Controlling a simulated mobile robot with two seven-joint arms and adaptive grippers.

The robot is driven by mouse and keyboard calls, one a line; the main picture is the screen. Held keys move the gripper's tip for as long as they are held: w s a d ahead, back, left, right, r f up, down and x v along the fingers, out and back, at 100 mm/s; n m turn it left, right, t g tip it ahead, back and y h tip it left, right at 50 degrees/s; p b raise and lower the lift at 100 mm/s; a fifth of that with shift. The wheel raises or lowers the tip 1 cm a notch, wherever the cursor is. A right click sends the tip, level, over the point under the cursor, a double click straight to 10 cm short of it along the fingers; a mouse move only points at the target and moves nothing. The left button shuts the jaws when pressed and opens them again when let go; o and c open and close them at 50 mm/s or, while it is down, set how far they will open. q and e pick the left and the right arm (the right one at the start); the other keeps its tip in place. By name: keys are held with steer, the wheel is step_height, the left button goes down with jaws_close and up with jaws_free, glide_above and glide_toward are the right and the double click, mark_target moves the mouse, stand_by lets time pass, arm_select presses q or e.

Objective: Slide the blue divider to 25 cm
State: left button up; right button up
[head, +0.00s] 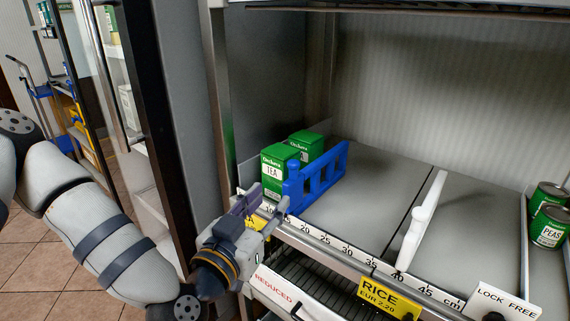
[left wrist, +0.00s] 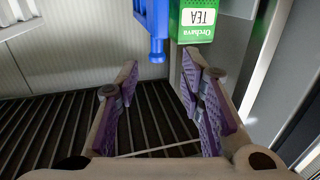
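The blue divider (head: 318,178) stands upright on the shelf with its front end at the scale strip (head: 335,248), a little left of the 20 mark. Its front end also shows at the top of the left wrist view (left wrist: 155,30). My left gripper (head: 268,201) is open at the shelf's front edge, by the divider's front end. In the left wrist view its purple-padded fingers (left wrist: 160,75) are apart with nothing between them; the divider's end is just beyond the tips. The 25 mark is uncovered. My right gripper is not in view.
Green tea boxes (head: 279,172) stand close left of the blue divider. A white divider (head: 422,222) stands near 40. Shelf floor (head: 365,190) between the dividers is clear. Cans (head: 548,228) stand at far right. A yellow rice tag (head: 386,297) and a lock-free sign (head: 503,303) front the shelf.

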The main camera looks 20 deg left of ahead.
mark_target(292, 175)
arm_select(q)
steer(key=w, duration=0.3)
steer(key=w+d, duration=0.1)
steer(key=w, duration=0.3)
steer(key=w+b, duration=0.1)
steer(key=w, duration=0.3)
steer(key=shift+w+d+r, duration=0.1)
steer(key=shift+w+d, duration=0.05)
steer(key=shift+d, duration=0.05)
steer(key=shift+c, duration=0.5)
jaws_close()
